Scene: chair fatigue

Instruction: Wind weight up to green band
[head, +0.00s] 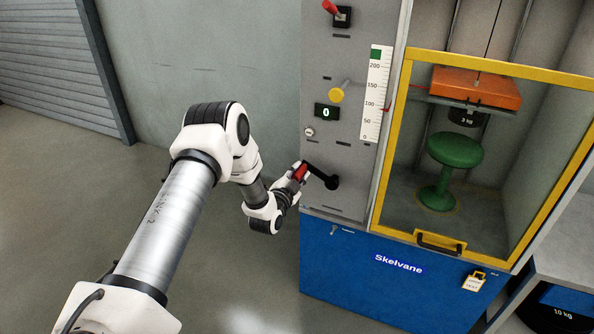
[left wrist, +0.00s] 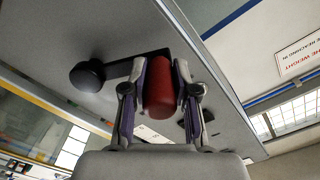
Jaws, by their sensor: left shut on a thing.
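The crank's red handle (head: 301,172) is at the end of a black crank arm (head: 318,176) on the grey panel. My left gripper (head: 297,178) is shut on the red handle. The left wrist view shows the red handle (left wrist: 160,88) between my fingers, with the black hub (left wrist: 87,76) to its left. The weight (head: 467,116), marked 3 kg, hangs under an orange block (head: 476,88) above a green stool (head: 449,160). The white scale (head: 375,95) has a green band (head: 375,54) at its top, above 200. My right gripper is not in view.
A yellow-framed guard door (head: 403,130) with a black handle (head: 439,243) covers the stool bay. A yellow knob (head: 336,95), a display (head: 327,112) reading 0 and a red lever (head: 330,7) are on the panel. Open floor lies left of the machine.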

